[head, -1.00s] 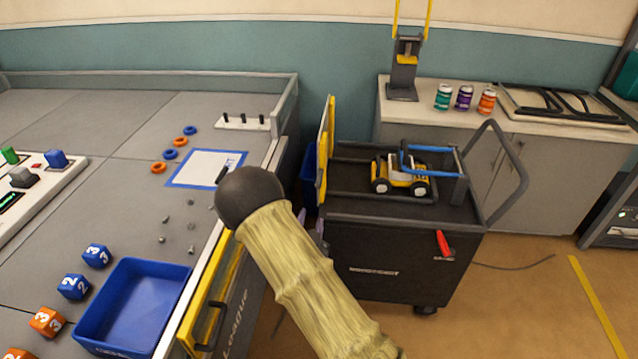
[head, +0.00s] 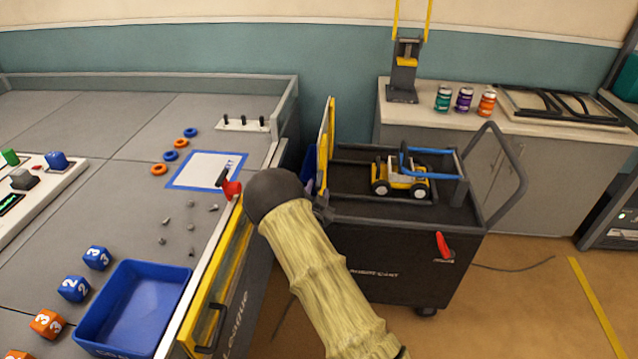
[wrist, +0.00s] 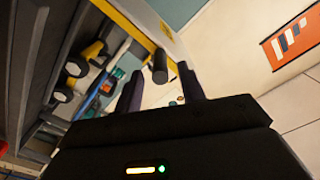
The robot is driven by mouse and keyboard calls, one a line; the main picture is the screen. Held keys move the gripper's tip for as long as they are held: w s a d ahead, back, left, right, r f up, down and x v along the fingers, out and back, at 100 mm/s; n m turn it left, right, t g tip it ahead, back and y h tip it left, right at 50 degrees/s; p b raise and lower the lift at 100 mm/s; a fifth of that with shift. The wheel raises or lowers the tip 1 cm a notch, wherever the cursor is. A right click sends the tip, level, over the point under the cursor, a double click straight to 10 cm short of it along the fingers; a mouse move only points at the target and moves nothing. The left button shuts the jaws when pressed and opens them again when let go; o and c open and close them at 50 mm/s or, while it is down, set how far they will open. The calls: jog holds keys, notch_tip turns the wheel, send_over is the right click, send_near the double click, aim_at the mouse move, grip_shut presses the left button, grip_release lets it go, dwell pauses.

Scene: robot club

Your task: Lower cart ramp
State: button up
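The black cart (head: 385,262) stands right of the table. Its yellow-edged ramp (head: 326,150) stands upright at the cart's left end. In the wrist view the ramp's yellow edge (wrist: 128,22) runs across the top. A short dark cylinder, apparently the ramp's handle (wrist: 159,66), shows between the fingertips of my gripper (wrist: 160,74). The fingers are apart, and I cannot tell whether they touch the handle. In the head view my gripper (head: 322,208) is mostly hidden behind my wrist, close to the ramp's lower part.
A yellow and white toy vehicle (head: 400,178) sits on the cart, beside a blue bar. A red lever (head: 443,244) is on the cart's front side. The table's edge, with a red-handled piece (head: 230,187), is left of my arm. A counter (head: 500,118) stands behind.

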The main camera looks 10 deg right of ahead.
aim_at(319, 183)
jog(key=shift+x, duration=1.95)
grip_shut()
